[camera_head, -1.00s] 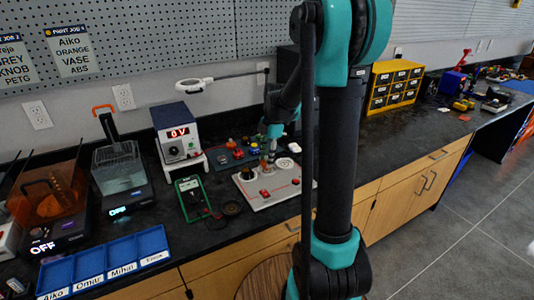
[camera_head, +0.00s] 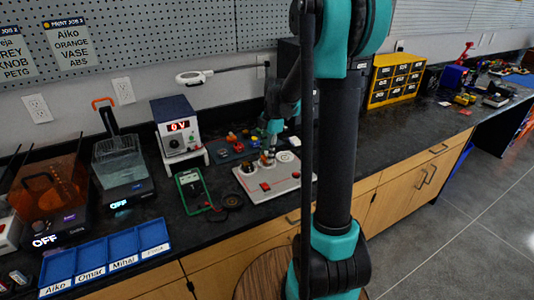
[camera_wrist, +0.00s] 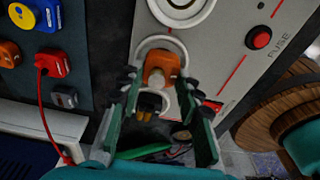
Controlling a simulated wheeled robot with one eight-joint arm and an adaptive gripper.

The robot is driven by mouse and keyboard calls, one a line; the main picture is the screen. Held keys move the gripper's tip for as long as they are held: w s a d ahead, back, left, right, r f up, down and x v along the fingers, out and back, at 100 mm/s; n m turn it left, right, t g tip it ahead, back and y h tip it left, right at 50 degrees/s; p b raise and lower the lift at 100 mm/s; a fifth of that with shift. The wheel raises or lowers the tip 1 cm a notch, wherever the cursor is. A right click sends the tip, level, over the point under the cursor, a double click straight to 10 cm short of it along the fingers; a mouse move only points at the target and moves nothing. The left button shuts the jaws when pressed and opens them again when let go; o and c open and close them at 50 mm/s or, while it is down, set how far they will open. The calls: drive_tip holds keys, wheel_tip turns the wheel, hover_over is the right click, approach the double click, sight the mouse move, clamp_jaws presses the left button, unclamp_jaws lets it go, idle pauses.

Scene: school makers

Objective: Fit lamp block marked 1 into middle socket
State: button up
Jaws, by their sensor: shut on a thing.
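My gripper (camera_wrist: 158,88) is shut on an orange block with a pale lamp dome (camera_wrist: 160,70). No number is readable on it. The block is over the middle ring socket (camera_wrist: 142,47) of the light socket board (camera_wrist: 222,75), inside its outline in the wrist view. I cannot tell whether it is fully seated. A dark block with yellow tips (camera_wrist: 150,103) is at the neighbouring socket, partly between my fingers. The other end socket (camera_wrist: 182,12) looks empty. In the head view my gripper (camera_head: 268,157) is low over the board (camera_head: 262,194).
A red fuse button (camera_wrist: 259,37) is on the board. A dark panel (camera_wrist: 82,20) beside it carries coloured blocks and a red lead. A power supply (camera_head: 180,130) reading 0 V and a green meter (camera_head: 193,190) stand to the left. Blue trays (camera_head: 105,255) lie in front.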

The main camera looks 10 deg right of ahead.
drive_tip(key=shift+f, duration=0.65)
idle(0.4)
drive_tip(key=o, duration=0.8)
drive_tip(key=shift+c, duration=0.2)
drive_tip(key=shift+r, duration=0.15)
wheel_tip(320, 180, up, 11)
drive_tip(key=d, duration=0.1)
drive_tip(key=shift+w+d, duration=0.25)
drive_tip(key=shift+w, duration=0.05)
drive_tip(key=shift+f, duration=0.2)
